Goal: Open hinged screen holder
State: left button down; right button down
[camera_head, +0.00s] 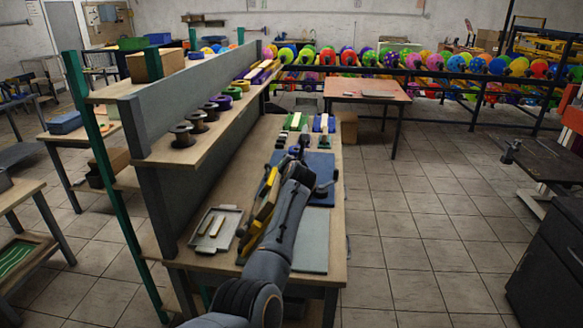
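My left arm reaches up from the bottom, left of centre, over the wooden workbench (250,165). Its gripper (299,150) is at the far end, small and dark above the bench, and I cannot tell if it is open or shut. A blue flat board (322,166) lies beside and partly behind the arm, with dark clamp-like parts near it. A yellow bar (264,208) shows along the arm's left side. I cannot tell for certain which part is the hinged screen holder; the arm hides much of this area. My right gripper is not in view.
A shelf (205,128) with dark and coloured spools runs along the bench's left. A metal tray (214,229) lies on the bench near the front. A black table (545,160) stands at right. Balloon racks (420,66) line the back. The tiled floor between is clear.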

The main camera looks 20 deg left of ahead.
pick_arm(q)
jog(key=shift+a+f, duration=0.2)
jog(key=shift+s, duration=0.1)
jog(key=c, duration=1.5)
grip_release()
jog(key=shift+o, duration=0.5)
jog(key=shift+r, duration=0.1)
jog(key=shift+s+d+r, duration=0.1)
jog(key=shift+s+d, duration=0.15)
jog(key=shift+d, duration=0.05)
jog(key=v, duration=0.6)
jog(key=shift+s, duration=0.3)
jog(key=shift+r, duration=0.1)
jog(key=shift+d, duration=0.1)
